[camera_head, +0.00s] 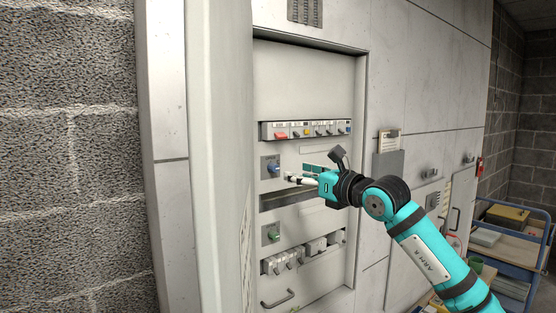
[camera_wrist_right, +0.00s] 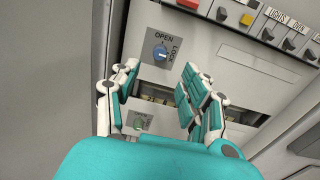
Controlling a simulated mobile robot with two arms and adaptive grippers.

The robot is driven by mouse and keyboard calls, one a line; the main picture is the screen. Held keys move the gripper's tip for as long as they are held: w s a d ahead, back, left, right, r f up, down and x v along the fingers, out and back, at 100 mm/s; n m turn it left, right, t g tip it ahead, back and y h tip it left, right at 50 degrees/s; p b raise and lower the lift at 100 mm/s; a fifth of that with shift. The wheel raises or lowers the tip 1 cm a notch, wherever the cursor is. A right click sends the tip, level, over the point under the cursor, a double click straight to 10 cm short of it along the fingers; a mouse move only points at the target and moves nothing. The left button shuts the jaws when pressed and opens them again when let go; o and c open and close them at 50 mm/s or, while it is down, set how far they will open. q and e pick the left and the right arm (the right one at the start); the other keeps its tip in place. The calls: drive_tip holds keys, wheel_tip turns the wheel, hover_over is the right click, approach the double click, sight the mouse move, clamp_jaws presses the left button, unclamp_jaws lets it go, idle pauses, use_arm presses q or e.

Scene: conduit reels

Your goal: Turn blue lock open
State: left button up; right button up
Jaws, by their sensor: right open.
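The blue lock (camera_head: 273,169) is a round knob on a grey plate in the recessed panel of the cabinet. In the right wrist view the blue lock (camera_wrist_right: 160,53) shows a light mark across its face, with "OPEN" above and "LOCK" to its right. My right gripper (camera_head: 291,179) is just right of the lock in the head view, apart from it. In the wrist view its spread fingers (camera_wrist_right: 157,82) stand on both sides below the lock, with nothing between them. My left gripper is not in view.
A green knob (camera_head: 274,236) on a similar plate sits below. A row of coloured switches (camera_head: 305,131) runs above the lock. An open cabinet door (camera_head: 222,150) stands at the left. A blue cart (camera_head: 520,220) with boxes stands at the far right.

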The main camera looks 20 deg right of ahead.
sight(276, 168)
drive_tip(key=p+x, duration=0.3)
drive_tip(key=x, duration=0.5)
drive_tip(key=shift+r, duration=0.15)
drive_tip(key=shift+w+a+p, duration=0.15)
drive_tip(key=shift+w+p, duration=0.25)
clamp_jaws()
